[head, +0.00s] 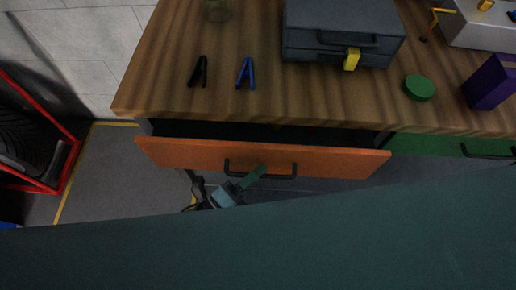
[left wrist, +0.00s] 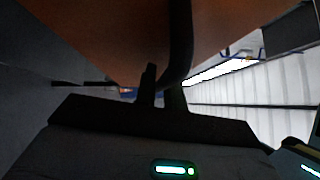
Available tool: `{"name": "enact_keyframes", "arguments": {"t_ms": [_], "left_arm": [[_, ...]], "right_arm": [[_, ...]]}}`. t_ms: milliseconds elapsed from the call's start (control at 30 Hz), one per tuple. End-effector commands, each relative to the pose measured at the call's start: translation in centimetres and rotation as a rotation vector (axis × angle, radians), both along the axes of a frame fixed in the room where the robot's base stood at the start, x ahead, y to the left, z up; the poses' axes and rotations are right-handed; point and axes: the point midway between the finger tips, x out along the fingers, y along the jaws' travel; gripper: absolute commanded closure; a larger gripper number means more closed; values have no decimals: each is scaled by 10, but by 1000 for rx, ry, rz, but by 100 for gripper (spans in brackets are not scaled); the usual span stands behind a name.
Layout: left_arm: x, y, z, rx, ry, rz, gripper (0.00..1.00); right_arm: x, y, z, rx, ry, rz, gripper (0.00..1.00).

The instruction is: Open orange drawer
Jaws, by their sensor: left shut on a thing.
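The orange drawer (head: 330,162) stands partly pulled out under the front edge of the wooden workbench, with a dark gap showing behind its front. Its black bar handle (head: 285,176) runs across the middle of the front. My left gripper (head: 252,178) reaches the handle from below, near its left half. In the left wrist view the fingers (left wrist: 162,90) are shut on the dark handle (left wrist: 181,45), with the orange drawer front (left wrist: 110,35) right beyond. My right gripper is in neither view.
On the workbench (head: 160,60) are a black clip (head: 198,71), a blue clip (head: 245,73), a grey toolbox (head: 340,30) with a yellow latch, a green disc (head: 419,88) and a purple box (head: 490,84). A green drawer (head: 435,147) sits to the right. A red-framed object (head: 70,155) stands at left.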

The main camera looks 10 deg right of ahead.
Motion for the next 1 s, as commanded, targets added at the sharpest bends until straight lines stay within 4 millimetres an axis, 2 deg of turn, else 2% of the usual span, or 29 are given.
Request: {"name": "enact_keyframes", "arguments": {"t_ms": [33, 200, 500, 700, 1000], "left_arm": [[-16, 3, 1, -1, 5, 1, 100], [-61, 12, 0, 0, 5, 1, 100], [-123, 24, 0, 0, 2, 1, 100], [-146, 29, 0, -1, -1, 0, 100], [-156, 31, 0, 0, -2, 0, 100]], "right_arm": [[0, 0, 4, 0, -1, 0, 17], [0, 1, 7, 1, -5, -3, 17], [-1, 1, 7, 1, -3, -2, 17], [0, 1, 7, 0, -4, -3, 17], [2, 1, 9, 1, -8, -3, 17]]}}
